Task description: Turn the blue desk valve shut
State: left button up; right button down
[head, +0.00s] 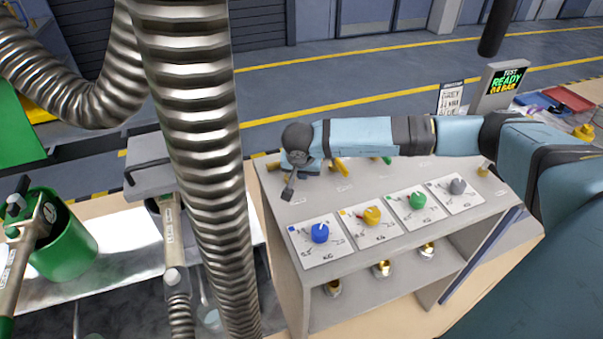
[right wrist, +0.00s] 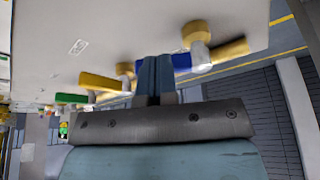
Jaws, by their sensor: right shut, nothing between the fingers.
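The blue valve handle (right wrist: 182,62) shows in the right wrist view just beside my right gripper's fingers (right wrist: 157,68), between brass fittings. I cannot tell whether the fingers touch it. In the head view my right gripper (head: 289,188) is over the back left of the grey desk (head: 285,213), shut and empty, and the wrist hides most of the blue valve there. A blue knob (head: 320,233) sits on a white card at the desk's front left. My left gripper is not in view.
A yellow handle (head: 342,168) and a green handle (head: 386,160) stand along the desk's back, close under my right forearm. Yellow (head: 372,215), green (head: 418,199) and grey (head: 457,187) knobs sit on cards. A ribbed metal hose (head: 205,170) rises left of the desk.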

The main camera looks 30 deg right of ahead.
jog(key=shift+w+d, duration=0.1)
dwell(0.4)
jog(key=shift+d+n+b, duration=0.1)
jog(key=shift+n+b, duration=0.25)
jog(key=shift+n, duration=0.05)
jog(key=shift+w+d+n+y+b, duration=0.1)
jog(key=shift+d+n+y+b, duration=0.2)
jog(key=shift+n+b, duration=0.3)
jog(key=shift+w+d+f+n+t+y+b, duration=0.1)
jog(key=shift+w+d+n+t+y+b, duration=0.15)
jog(key=shift+n+b, duration=0.4)
jog(key=shift+w+d+n+t+y+b, duration=0.1)
jog(key=shift+d+n+t+y+b, duration=0.2)
jog(key=shift+n+b, duration=0.35)
jog(key=shift+w+d, duration=0.2)
jog(key=shift+b, duration=0.3)
